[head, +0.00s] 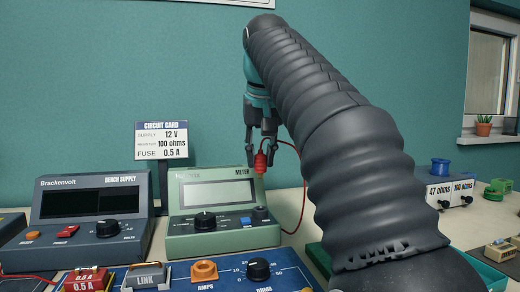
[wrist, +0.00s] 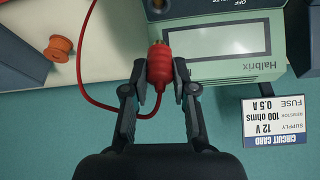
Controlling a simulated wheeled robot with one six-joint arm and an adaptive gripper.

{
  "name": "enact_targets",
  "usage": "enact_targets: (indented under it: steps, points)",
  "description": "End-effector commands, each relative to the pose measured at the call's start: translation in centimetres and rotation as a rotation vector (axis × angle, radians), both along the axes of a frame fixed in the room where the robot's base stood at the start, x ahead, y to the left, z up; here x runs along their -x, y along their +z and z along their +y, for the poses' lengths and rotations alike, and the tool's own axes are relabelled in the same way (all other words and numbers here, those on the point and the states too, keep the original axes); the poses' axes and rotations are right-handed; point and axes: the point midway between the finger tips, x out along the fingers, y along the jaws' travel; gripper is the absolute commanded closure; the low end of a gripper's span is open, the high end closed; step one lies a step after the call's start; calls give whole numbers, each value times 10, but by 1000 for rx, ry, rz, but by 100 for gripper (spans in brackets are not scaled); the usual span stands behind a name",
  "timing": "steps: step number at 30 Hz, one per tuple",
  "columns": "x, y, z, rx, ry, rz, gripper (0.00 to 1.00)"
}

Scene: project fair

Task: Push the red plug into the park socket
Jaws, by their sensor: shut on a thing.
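The red plug (head: 261,163) is held between the fingertips of my gripper (head: 261,153), above the right end of the green meter (head: 222,240). In the wrist view the ribbed red plug (wrist: 160,62) sits between the two fingers of my gripper (wrist: 160,74), which touch its sides. A red lead (head: 303,185) loops from it and runs down at the meter's right. I cannot make out which opening is the park socket. A dark round fitting (head: 261,213) and a blue one (head: 246,221) sit on the meter's right front, below the plug and apart from it.
The bench supply (head: 90,215) stands left of the meter, and a circuit card sign (head: 161,140) stands behind them. A blue board (head: 222,277) with a link block, an orange part and knobs lies in front. My arm hides much of the right side.

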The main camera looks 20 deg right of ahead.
Motion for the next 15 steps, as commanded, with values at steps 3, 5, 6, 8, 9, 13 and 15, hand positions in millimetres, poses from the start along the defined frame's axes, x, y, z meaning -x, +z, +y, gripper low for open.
enact_targets:
  steps: [3,5,6,8,9,13,15]
  points:
    - [1,-10,0,0,0,1,100]
    - [1,-16,0,0,0,2,100]
    - [1,-20,0,0,0,2,100]
    - [1,-25,0,0,0,2,100]
    - [1,-28,0,-1,-1,1,100]
    - [0,-42,-1,0,-2,2,100]
    - [0,-48,-1,0,-3,1,100]
